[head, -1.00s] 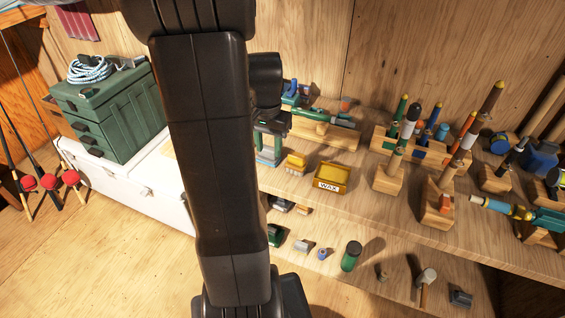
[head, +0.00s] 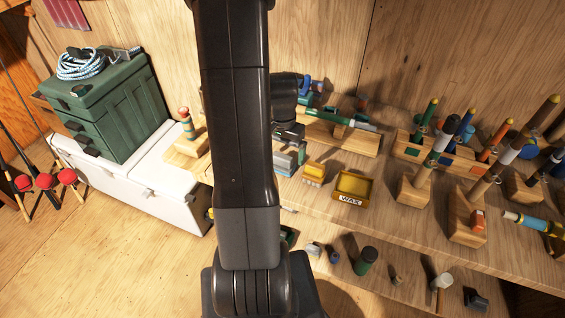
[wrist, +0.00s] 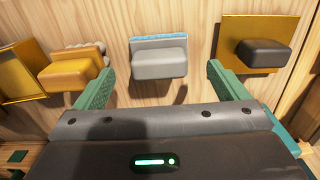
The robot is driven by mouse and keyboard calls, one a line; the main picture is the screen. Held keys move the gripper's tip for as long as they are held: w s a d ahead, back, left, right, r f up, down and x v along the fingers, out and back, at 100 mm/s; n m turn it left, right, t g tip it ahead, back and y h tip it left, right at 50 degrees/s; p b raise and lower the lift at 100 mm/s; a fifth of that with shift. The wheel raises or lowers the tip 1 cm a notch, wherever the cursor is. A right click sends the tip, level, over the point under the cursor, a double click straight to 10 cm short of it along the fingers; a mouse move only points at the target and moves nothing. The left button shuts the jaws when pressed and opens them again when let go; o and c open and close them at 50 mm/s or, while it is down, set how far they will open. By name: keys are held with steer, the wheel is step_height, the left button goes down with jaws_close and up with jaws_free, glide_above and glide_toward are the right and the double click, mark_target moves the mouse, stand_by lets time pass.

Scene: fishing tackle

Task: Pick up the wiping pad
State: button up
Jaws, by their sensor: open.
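The wiping pad is most likely the grey block with a pale blue layer (wrist: 158,58). It lies on the wooden bench, and in the head view (head: 285,160) it shows just right of my arm, partly covered. My gripper (wrist: 160,72) is open and empty above the bench. In the wrist view its two green fingers are spread to either side of the grey block's near edge, with the block ahead between them. I cannot tell the remaining height. In the head view my gripper (head: 290,133) is just above the pad.
A yellow brush (wrist: 75,68) lies beside the left finger, and a black block with a gold plate (wrist: 262,52) beside the right one. A yellow WAX tin (head: 352,187) and wooden stands with floats (head: 467,220) are further right. A white cooler (head: 135,192) is left.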

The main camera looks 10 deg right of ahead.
mark_target(282, 156)
steer(key=shift+f+p, duration=0.3)
steer(key=shift+f, duration=1.75)
steer(key=c, duration=1.1)
